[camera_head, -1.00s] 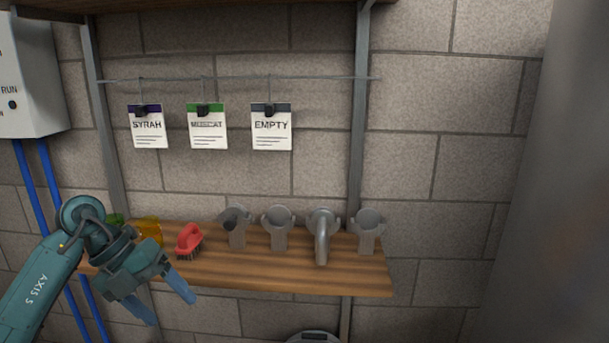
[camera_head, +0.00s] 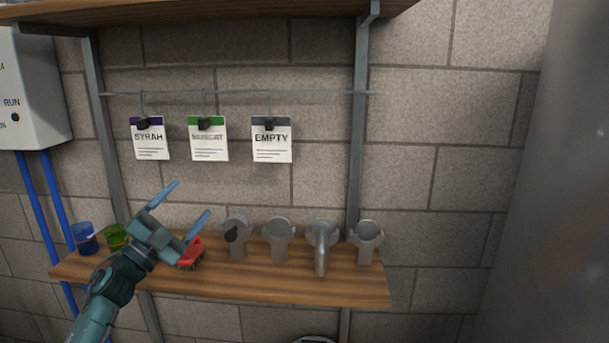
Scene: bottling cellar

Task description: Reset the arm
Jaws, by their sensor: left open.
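My left gripper (camera_head: 184,209) is open and empty. It comes in from the lower left, in front of the wooden shelf, with its two blue fingers pointing up and to the right. Its body partly covers the red brush (camera_head: 192,255) on the shelf. I cannot tell how far it is from the brush. My right gripper is not in view.
The wooden shelf (camera_head: 300,289) carries a blue cup (camera_head: 84,238), a green cup (camera_head: 115,237) and several grey metal fittings (camera_head: 279,240). Cards marked SYRAH (camera_head: 150,146), MUSCAT (camera_head: 208,148) and EMPTY (camera_head: 271,147) hang from a rail above. A wall box (camera_head: 30,90) is at left.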

